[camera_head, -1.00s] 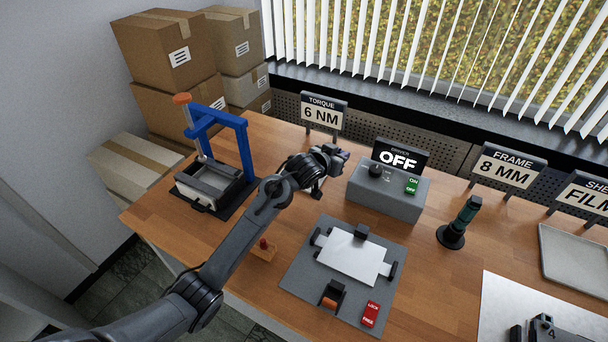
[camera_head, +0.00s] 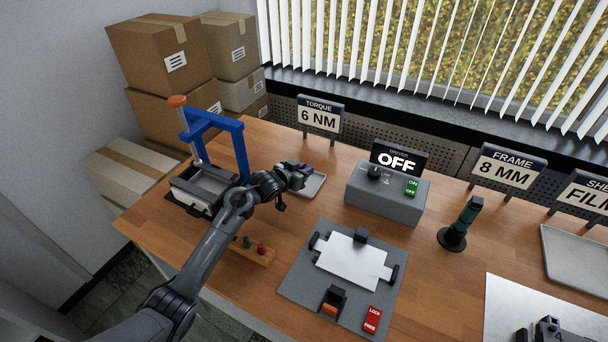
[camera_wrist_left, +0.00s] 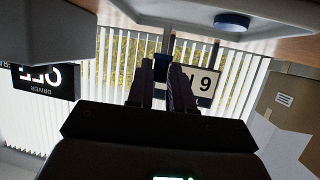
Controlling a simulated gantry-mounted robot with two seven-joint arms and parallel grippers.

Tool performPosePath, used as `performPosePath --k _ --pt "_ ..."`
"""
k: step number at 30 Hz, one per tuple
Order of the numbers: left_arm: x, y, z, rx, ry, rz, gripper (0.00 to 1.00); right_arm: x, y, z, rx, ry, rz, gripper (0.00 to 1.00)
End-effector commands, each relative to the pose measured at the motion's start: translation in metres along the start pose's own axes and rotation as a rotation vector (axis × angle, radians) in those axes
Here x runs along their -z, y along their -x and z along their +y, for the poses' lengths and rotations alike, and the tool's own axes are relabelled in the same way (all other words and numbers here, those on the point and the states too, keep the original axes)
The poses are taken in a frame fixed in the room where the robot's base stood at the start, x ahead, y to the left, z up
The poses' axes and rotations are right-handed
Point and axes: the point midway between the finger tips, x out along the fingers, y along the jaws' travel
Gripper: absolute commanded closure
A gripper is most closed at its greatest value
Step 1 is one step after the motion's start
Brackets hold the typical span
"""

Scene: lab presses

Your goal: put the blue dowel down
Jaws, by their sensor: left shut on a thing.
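My left gripper (camera_head: 304,171) is above the back-left part of the table, between the blue-framed press and the grey driver box. Its two dark fingers also show in the left wrist view (camera_wrist_left: 163,90), close together. A small blue piece (camera_wrist_left: 163,66) shows between the fingertips there, which I take for the blue dowel; the gripper is shut on it. In the head view the dowel cannot be made out. A light grey tray (camera_head: 317,186) lies just beyond the gripper.
The blue-framed press (camera_head: 240,150) stands left. A wooden peg rack (camera_head: 262,260) with green and red pegs is in front, partly behind my arm. The driver box (camera_head: 400,198) reads OFF. A blue round thing (camera_wrist_left: 232,20) is on a pale surface in the wrist view.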

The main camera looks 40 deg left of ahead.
Motion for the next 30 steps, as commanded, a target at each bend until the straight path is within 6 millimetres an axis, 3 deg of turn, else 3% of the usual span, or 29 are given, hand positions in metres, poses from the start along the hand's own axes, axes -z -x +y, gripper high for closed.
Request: performPosePath --k 3,16,17,21,30 --pt "-0.0116 -0.0048 0.0001 0.000 0.000 -0.001 1.00 -0.0013 -0.0041 -0.0002 0.000 0.000 0.000 0.57" --pt "-0.0150 -0.0064 0.0003 0.000 -0.001 0.001 1.00 -0.0010 -0.0034 -0.0005 0.001 -0.002 0.000 0.57" --pt "-0.0143 -0.0062 0.0003 0.000 -0.001 0.001 0.75 -0.0010 -0.0034 -0.0005 0.001 -0.002 0.000 0.57" --pt "-0.0144 -0.0062 0.0003 0.000 -0.001 0.001 0.54 -0.0010 -0.0034 -0.0005 0.001 -0.002 0.000 0.57" --pt "-0.0135 -0.0058 0.0002 0.000 -0.001 0.001 0.54 -0.0011 -0.0035 -0.0005 0.001 -0.002 0.000 0.57"
